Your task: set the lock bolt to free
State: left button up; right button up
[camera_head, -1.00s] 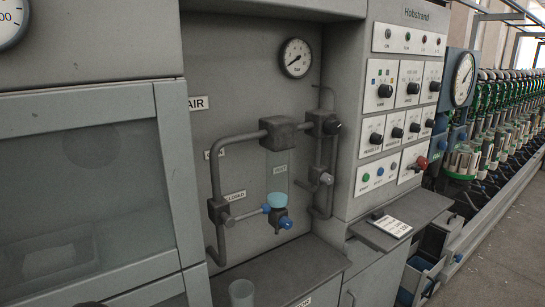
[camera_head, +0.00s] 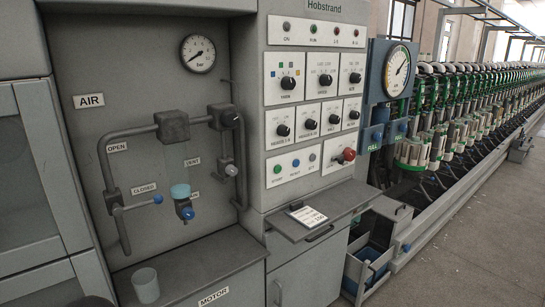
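I cannot make out a lock bolt or a mark reading free in this view. The grey control cabinet (camera_head: 250,184) stands in the middle. On its air panel (camera_head: 95,75), a lever with a blue knob (camera_head: 158,199) points right, beside the CLOSED label (camera_head: 144,188); the OPEN label (camera_head: 117,147) is higher up. A red knob (camera_head: 348,154) sits at the lower right of the switch panel. Neither of my grippers shows.
A shelf with a white card (camera_head: 307,216) juts from the cabinet. A grey cup (camera_head: 146,285) stands on the lower left ledge. Open bins (camera_head: 366,267) stand low at right. A long row of green winding units (camera_head: 430,110) runs back, with clear floor (camera_head: 480,240) beside it.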

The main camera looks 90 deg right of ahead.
aim_at(341, 159)
jog(key=z, duration=0.05)
jog(key=k, duration=1.65)
jog(key=z, duration=1.6)
jog(key=i, duration=0.95)
jog(key=z, duration=0.2)
